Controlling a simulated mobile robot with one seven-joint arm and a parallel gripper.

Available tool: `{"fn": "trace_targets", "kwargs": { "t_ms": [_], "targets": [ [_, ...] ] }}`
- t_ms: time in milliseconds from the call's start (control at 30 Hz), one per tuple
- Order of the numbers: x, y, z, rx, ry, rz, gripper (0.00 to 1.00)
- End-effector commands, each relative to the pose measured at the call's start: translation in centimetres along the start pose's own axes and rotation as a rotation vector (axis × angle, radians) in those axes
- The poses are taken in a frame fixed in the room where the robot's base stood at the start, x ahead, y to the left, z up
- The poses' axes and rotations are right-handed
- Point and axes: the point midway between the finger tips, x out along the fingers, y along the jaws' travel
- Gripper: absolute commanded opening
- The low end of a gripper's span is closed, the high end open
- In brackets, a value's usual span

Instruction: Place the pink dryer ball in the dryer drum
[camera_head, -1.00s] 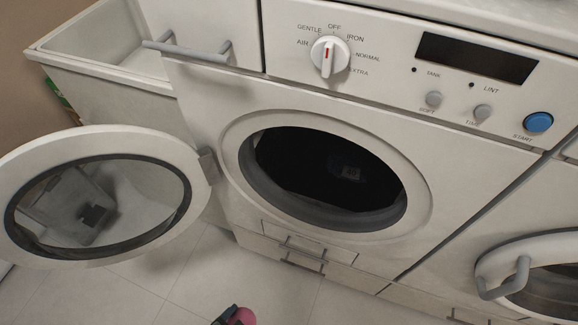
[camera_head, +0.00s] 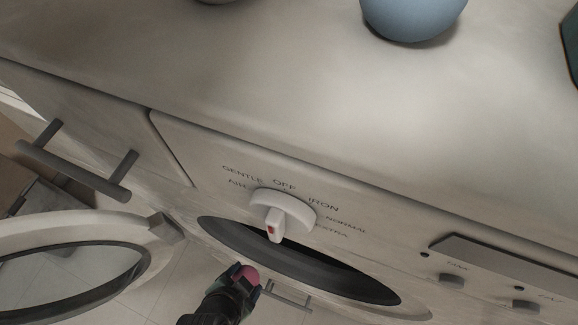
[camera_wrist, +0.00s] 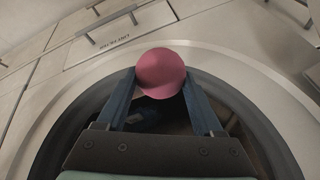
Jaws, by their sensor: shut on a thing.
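The pink dryer ball (camera_wrist: 161,73) is held between the two fingers of my gripper (camera_wrist: 160,88) in the wrist view. In the head view the ball (camera_head: 250,273) shows at the tip of my gripper (camera_head: 246,278), in front of the dryer. The dryer drum opening (camera_head: 300,262) is a dark round hole with a grey rim, seen at a steep angle just beyond the ball. In the wrist view the dark drum opening (camera_wrist: 150,118) lies behind the fingers. The round dryer door (camera_head: 80,260) stands open to the left.
A white knob (camera_head: 283,212) sticks out above the opening. A grey bar handle (camera_head: 75,165) is on a drawer front at the left. A blue round object (camera_head: 412,18) stands on the light worktop (camera_head: 270,80). Tiled floor shows below.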

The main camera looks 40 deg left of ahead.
Motion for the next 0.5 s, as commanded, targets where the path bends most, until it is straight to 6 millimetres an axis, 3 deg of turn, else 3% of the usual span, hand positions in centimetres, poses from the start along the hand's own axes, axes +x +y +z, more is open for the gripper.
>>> {"fn": "trace_targets", "kwargs": {
  "t_ms": [500],
  "targets": [
    [5.0, -4.3, -9.4, 0.000, 0.006, -0.004, 0.14]
  ]
}}
